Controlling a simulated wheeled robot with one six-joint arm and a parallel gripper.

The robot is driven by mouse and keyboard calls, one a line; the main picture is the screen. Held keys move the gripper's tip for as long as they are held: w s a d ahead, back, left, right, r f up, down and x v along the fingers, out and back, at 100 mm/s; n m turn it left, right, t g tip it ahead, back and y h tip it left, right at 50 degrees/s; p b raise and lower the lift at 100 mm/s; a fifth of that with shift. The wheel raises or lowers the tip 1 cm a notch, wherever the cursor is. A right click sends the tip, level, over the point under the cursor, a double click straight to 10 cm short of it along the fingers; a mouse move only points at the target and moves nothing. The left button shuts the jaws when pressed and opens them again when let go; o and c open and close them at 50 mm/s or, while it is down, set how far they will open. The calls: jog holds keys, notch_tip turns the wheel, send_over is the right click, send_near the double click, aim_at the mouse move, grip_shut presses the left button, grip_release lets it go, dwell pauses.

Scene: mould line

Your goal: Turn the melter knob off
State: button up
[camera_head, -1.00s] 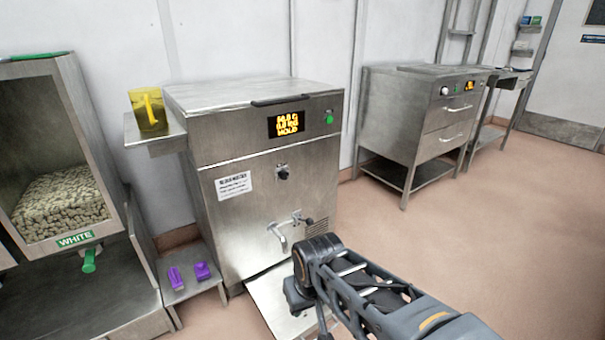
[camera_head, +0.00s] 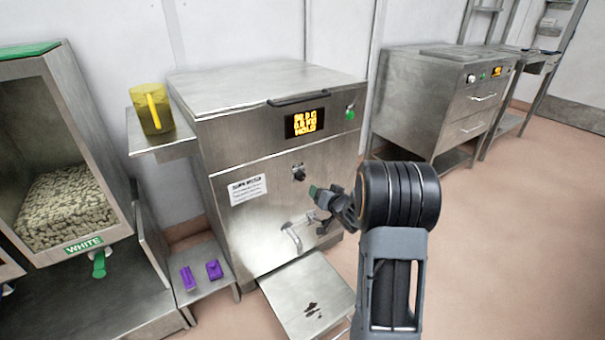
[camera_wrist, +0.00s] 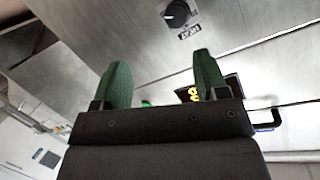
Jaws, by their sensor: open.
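The melter (camera_head: 270,150) is a steel cabinet with a lit orange display (camera_head: 304,123) and a green button (camera_head: 350,113) on its upper front. Its black knob (camera_head: 298,172) sits on the front panel below the display. The knob (camera_wrist: 177,14) also shows at the top of the wrist view, above a small label, beyond my fingertips. My gripper (camera_head: 318,190) is just below and right of the knob in the head view, apart from it. In the wrist view my gripper (camera_wrist: 158,80) has its two green fingers spread, with nothing between them.
A spout (camera_head: 291,237) sticks out low on the melter front, above a steel drip tray (camera_head: 285,290) with dark spots. A yellow jug (camera_head: 152,108) stands on a side shelf. Purple pieces (camera_head: 214,269) lie on a low stand. A drawer cabinet (camera_head: 445,105) stands at right, with open floor before it.

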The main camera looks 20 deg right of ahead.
aim_at(302, 178)
jog(key=w+t+y, duration=0.1)
jog(key=w, duration=0.3)
jog(key=w+a+f+y+b, duration=0.1)
jog(key=w, duration=0.3)
jog(key=w+a+f+t+y+b, duration=0.1)
jog(key=w+y, duration=0.1)
jog(key=w, duration=0.3)
jog(key=shift+m+t, duration=0.3)
jog(key=shift+c, duration=0.4)
jog(key=c, duration=0.8)
jog(key=shift+c, duration=0.2)
